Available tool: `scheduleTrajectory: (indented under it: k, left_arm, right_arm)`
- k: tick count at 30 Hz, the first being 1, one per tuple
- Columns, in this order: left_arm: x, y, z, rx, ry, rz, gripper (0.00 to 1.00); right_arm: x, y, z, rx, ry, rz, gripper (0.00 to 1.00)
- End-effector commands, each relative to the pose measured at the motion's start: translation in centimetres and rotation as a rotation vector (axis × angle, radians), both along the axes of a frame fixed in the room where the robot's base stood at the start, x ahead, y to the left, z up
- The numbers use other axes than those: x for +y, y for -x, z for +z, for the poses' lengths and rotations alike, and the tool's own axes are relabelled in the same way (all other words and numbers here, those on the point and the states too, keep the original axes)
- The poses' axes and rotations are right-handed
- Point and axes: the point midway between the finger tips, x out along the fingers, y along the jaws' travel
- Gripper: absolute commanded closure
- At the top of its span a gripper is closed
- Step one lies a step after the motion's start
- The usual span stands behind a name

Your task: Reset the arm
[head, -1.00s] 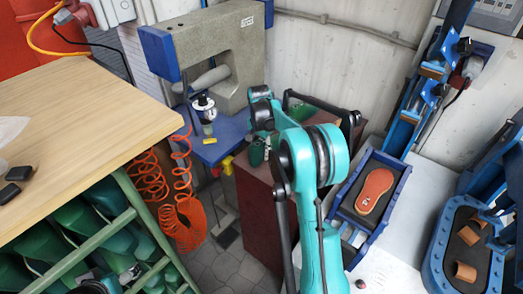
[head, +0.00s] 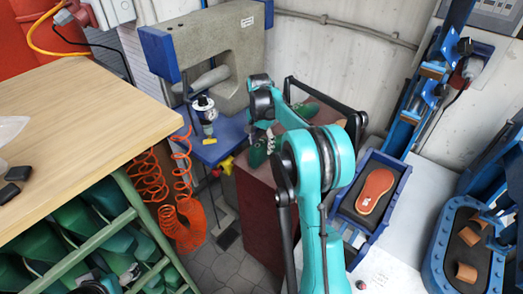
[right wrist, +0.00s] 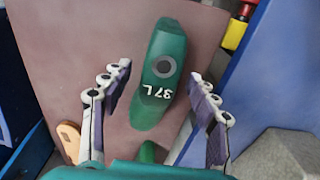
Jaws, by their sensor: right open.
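My right arm reaches up through the middle of the head view. My right gripper (head: 270,142) is partly hidden by my own arm, above the red-brown cabinet (head: 255,215). In the right wrist view, its two fingers (right wrist: 155,105) stand wide apart with nothing between them. A green shoe last (right wrist: 163,65) marked "37 L" lies on the red-brown top beyond the fingertips. Another green piece shows lower down, partly hidden by the gripper. In the head view, green lasts (head: 257,153) show on the cabinet top beside the gripper.
A grey and blue press (head: 225,50) stands behind the cabinet. A wooden table (head: 80,120) fills the left, above a green rack of lasts. At right, a blue tray (head: 345,222) holds an orange sole (head: 375,190). A blue oval fixture (head: 440,262) stands farther right.

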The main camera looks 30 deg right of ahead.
Motion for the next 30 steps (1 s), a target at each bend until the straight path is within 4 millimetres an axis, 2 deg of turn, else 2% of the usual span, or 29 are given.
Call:
scheduleTrajectory:
  k: [3, 9, 13, 20, 23, 26, 30]
  left_arm:
    - [0.0, 0.0, 0.0, 0.000, 0.000, 0.000, 0.28]
    - [0.0, 0.0, 0.0, 0.000, 0.000, 0.000, 0.28]
    - [0.0, 0.0, 0.0, 0.000, 0.000, 0.000, 0.28]
    - [0.0, 0.0, 0.0, 0.000, 0.000, 0.000, 0.28]
    - [0.0, 0.0, 0.0, 0.000, 0.000, 0.000, 0.28]
    - [0.0, 0.0, 0.0, 0.000, 0.000, 0.000, 0.28]
    - [0.0, 0.0, 0.0, 0.000, 0.000, 0.000, 0.28]
  right_arm:
    - [0.1, 0.1, 2.8, 0.000, 0.000, 0.000, 0.40]
    - [0.3, 0.1, 6.2, 0.000, 0.000, 0.000, 0.40]
    - [0.3, 0.2, 7.3, 0.000, 0.000, 0.000, 0.40]
    - [0.5, 0.3, 7.8, -0.003, 0.001, 0.008, 0.40]
    - [1.5, 1.2, 8.6, -0.023, 0.007, 0.053, 0.40]
    - [3.4, 3.0, 9.9, -0.065, 0.020, 0.146, 0.40]
    - [6.9, 7.0, 11.5, -0.146, 0.054, 0.329, 0.40]
